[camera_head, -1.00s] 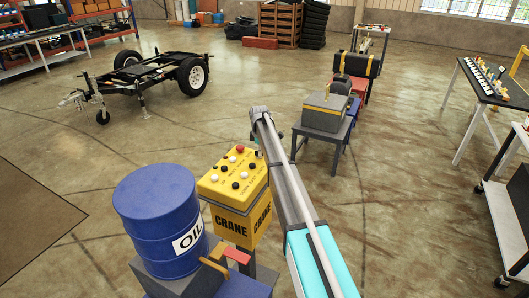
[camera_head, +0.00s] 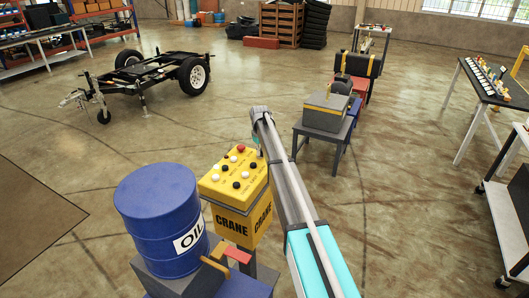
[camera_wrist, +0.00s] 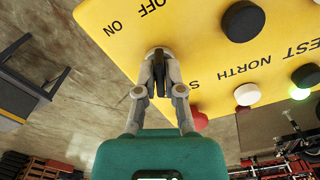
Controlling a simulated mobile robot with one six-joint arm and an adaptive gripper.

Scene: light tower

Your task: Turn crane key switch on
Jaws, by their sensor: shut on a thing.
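The yellow crane control box (camera_head: 238,222) stands on a post in the head view, with black and white buttons and a red one on top. In the wrist view, the box's yellow panel (camera_wrist: 205,50) fills the upper middle and right, with ON and OFF lettering near its corner. My gripper (camera_wrist: 158,84) is shut on the black key of the key switch (camera_wrist: 160,74), beside this lettering. The fingers cover part of the key and switch, so I cannot tell exactly which label it points at. In the head view my arm largely hides the gripper.
A blue oil barrel (camera_head: 160,222) stands just left of the box. A grey toolbox (camera_head: 326,111) sits on a small dark table beyond my arm. A trailer (camera_head: 150,78) stands at the back left.

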